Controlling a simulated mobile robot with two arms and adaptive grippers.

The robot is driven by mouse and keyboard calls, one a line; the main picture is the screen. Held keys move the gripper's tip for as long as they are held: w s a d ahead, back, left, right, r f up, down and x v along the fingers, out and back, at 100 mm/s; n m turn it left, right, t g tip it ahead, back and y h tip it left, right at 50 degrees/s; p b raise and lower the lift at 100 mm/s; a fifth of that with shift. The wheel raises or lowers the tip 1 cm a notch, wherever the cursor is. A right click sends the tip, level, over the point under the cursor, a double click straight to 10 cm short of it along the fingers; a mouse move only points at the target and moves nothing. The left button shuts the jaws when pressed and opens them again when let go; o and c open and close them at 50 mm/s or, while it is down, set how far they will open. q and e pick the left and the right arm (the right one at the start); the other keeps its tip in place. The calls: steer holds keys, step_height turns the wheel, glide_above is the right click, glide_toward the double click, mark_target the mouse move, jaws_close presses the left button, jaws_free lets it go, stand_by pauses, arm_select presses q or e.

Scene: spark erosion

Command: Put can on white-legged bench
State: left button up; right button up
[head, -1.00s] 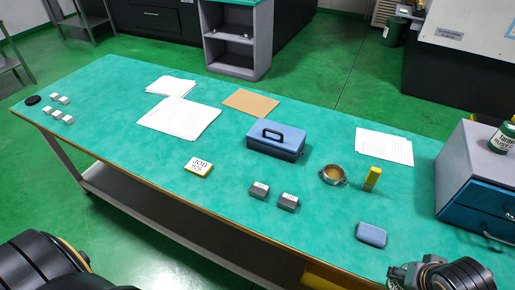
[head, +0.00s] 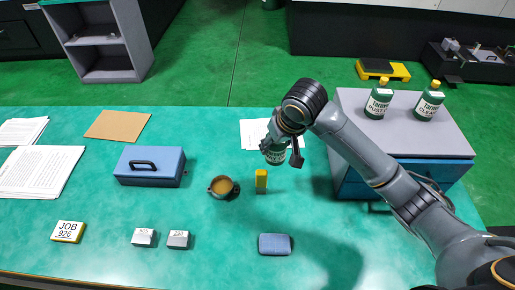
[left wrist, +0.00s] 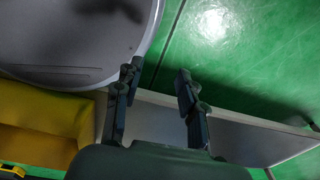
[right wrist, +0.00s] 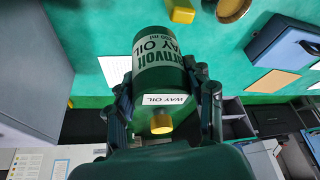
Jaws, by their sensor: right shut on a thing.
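The can is green with a white "WAY OIL" label and yellow cap; it shows large in the right wrist view (right wrist: 158,75) and partly behind my gripper in the head view (head: 275,157). My right gripper (head: 281,145) is shut around it, with a finger on each side in the right wrist view (right wrist: 163,88). The can is over the green-topped bench (head: 215,260), near the white paper; I cannot tell whether it touches the top. The bench's legs are hidden in the head view. My left gripper (left wrist: 157,85) is open and empty, away from the can.
A drawer cabinet (head: 405,140) at the right bears two similar green cans (head: 378,101) (head: 428,103). On the bench are a yellow block (head: 261,180), a round cup-like part (head: 222,187), a blue toolbox (head: 150,170) and a blue-grey box (head: 274,244). Bare top lies between them.

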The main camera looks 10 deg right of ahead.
steer(key=w+d+f, duration=0.1)
steer(key=d+f, duration=0.3)
steer(key=w+d+f+p, duration=0.1)
steer(key=w+d+f, duration=0.1)
steer(key=d+f, duration=0.2)
steer(key=w+d+f+p, duration=0.1)
steer(key=w+d+f, duration=0.1)
steer(key=d+f, duration=0.3)
steer(key=shift+w, duration=0.2)
arm_select(q)
steer(key=shift+w+d+r, duration=0.2)
steer(key=shift+d+r, duration=0.2)
steer(key=shift+r, duration=0.2)
steer(key=shift+w+d+r, duration=0.2)
steer(key=shift+d+r, duration=0.2)
steer(key=shift+r, duration=0.15)
arm_select(e)
steer(key=o, duration=0.9)
steer(key=shift+s+f, duration=0.1)
steer(key=shift+f, duration=0.05)
arm_select(q)
steer(key=shift+w, duration=0.15)
arm_select(e)
steer(key=o, duration=0.5)
steer(key=shift+c, duration=0.2)
